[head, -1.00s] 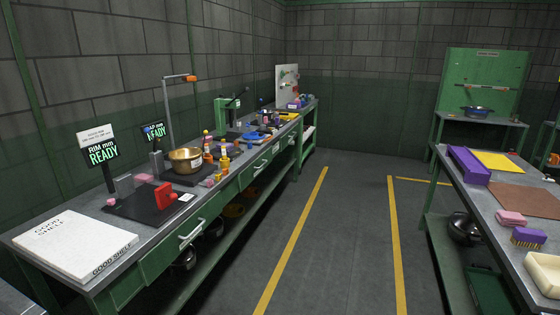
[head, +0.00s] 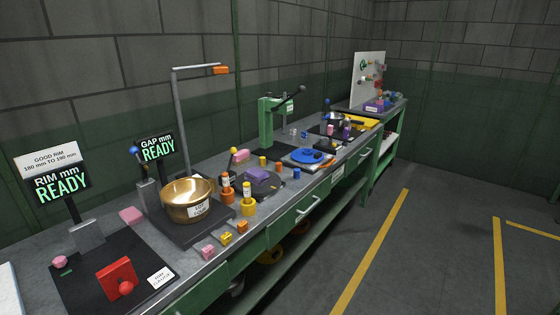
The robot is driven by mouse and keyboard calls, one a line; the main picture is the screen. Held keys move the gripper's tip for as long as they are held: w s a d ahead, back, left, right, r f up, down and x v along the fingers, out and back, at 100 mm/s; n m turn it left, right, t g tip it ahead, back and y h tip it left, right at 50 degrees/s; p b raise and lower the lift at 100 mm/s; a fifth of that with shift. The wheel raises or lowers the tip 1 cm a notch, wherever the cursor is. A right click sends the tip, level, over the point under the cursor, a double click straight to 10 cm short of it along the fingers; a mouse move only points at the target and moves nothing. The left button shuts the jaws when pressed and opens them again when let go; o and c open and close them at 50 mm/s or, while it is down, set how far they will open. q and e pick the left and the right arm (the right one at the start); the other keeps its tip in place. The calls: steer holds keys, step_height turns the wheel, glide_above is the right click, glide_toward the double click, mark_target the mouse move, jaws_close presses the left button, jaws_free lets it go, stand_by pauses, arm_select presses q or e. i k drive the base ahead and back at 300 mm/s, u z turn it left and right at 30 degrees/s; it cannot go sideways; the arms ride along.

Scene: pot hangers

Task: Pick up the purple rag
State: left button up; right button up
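A purple box (head: 377,106) with a label sits farther back, near the white pegboard. Neither of my grippers is in view.
The green bench (head: 345,165) runs from the near left to the far wall. It holds a red block (head: 117,278), a green press (head: 267,122), a blue disc (head: 306,156) and several small pink, yellow and orange pieces. The floor (head: 440,240) right of the bench is clear.

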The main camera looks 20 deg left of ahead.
mark_target(257, 176)
steer(key=i, duration=1.7)
steer(key=u, duration=2.55)
